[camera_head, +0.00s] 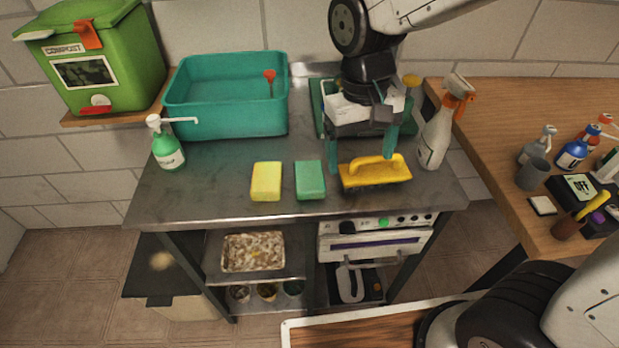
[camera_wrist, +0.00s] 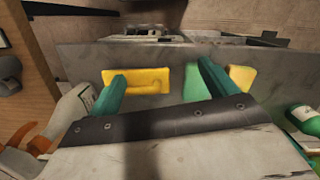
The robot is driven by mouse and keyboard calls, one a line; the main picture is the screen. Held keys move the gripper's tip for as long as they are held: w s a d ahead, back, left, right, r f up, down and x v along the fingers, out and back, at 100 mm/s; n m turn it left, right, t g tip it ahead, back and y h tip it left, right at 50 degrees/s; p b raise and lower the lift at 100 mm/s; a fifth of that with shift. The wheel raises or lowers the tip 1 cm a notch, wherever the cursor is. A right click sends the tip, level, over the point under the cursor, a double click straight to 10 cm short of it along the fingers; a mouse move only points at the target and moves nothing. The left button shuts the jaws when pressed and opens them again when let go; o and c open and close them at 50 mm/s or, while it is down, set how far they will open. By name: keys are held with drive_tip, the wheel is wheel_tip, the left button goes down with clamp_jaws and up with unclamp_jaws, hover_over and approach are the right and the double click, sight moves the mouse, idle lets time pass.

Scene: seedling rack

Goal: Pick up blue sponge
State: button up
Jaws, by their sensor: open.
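No plainly blue sponge shows. A teal-green sponge (camera_head: 310,180) lies flat on the metal table, just right of a yellow sponge (camera_head: 266,182). In the wrist view the green sponge (camera_wrist: 193,86) is partly hidden behind one finger, and the yellow sponge (camera_wrist: 243,76) lies beyond it. My gripper (camera_head: 362,162) has teal fingers, open and empty, pointing down to the right of and behind the green sponge. It is close to a yellow scrubbing brush (camera_head: 376,174). In the wrist view the brush (camera_wrist: 148,80) shows between the open fingers (camera_wrist: 162,70); whether they touch it I cannot tell.
A teal basin (camera_head: 225,122) stands at the back left, with a green soap bottle (camera_head: 168,155) in front. A white spray bottle (camera_head: 436,135) stands right of my gripper. The table (camera_head: 225,192) is bare left of the sponges. A wooden counter (camera_head: 490,130) is to the right.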

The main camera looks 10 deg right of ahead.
drive_tip(key=w+a+f, duration=0.2)
drive_tip(key=a, duration=0.1)
drive_tip(key=w+a+f, duration=0.1)
drive_tip(key=w+a, duration=0.1)
drive_tip(key=shift+a+f, duration=0.15)
drive_tip(key=shift+f, duration=0.2)
drive_tip(key=m+t, duration=0.1)
drive_tip(key=m, duration=0.1)
hover_over(309, 175)
drive_tip(key=shift+w+f+y, duration=0.1)
drive_tip(key=shift+w+y, duration=0.2)
drive_tip(key=shift+w, duration=0.1)
drive_tip(key=shift+f, duration=0.1)
drive_tip(key=shift+m, duration=0.3)
drive_tip(key=f, duration=0.7)
drive_tip(key=shift+s+f, duration=0.3)
drive_tip(key=shift+s, duration=0.05)
drive_tip(key=c, duration=1.2)
drive_tip(key=shift+o, duration=0.2)
drive_tip(key=shift+r, duration=0.15)
